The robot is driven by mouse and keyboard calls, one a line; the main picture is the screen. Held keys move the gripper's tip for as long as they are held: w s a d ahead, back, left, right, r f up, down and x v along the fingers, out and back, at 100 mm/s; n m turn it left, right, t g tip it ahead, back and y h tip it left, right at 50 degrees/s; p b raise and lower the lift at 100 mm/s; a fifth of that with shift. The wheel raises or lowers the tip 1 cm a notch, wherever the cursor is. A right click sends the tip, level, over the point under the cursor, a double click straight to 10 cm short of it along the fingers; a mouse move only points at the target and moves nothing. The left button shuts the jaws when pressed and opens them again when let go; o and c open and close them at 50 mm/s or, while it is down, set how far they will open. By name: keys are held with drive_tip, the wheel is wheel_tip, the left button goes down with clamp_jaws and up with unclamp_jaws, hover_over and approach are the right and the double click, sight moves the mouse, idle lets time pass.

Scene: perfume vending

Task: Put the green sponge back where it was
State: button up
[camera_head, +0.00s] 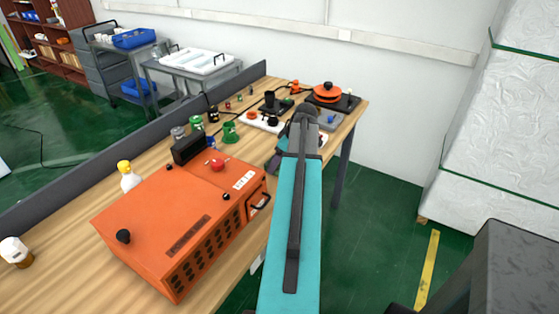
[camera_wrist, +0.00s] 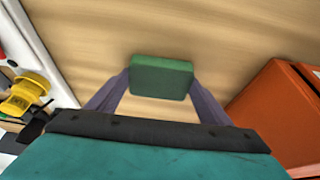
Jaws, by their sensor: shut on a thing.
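The green sponge (camera_wrist: 161,77) is a small flat green block in the wrist view. My gripper (camera_wrist: 160,82) is shut on it, with one grey finger on each side. The sponge is over bare wooden tabletop (camera_wrist: 130,25); I cannot tell whether it touches the wood. In the head view my teal arm reaches over the table's right edge and hides the gripper and the sponge.
An orange machine (camera_head: 180,225) stands on the table, and an orange body (camera_wrist: 270,105) shows close on the right in the wrist view. A yellow item (camera_wrist: 25,93) is at the left. Green cups (camera_head: 230,132), a white tray (camera_head: 258,122) and an orange pot (camera_head: 327,90) stand farther back.

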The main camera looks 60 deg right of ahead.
drive_tip(key=shift+f, duration=0.15)
drive_tip(key=o, duration=1)
drive_tip(key=shift+b+v, duration=1.1)
drive_tip(key=shift+v, duration=5.05)
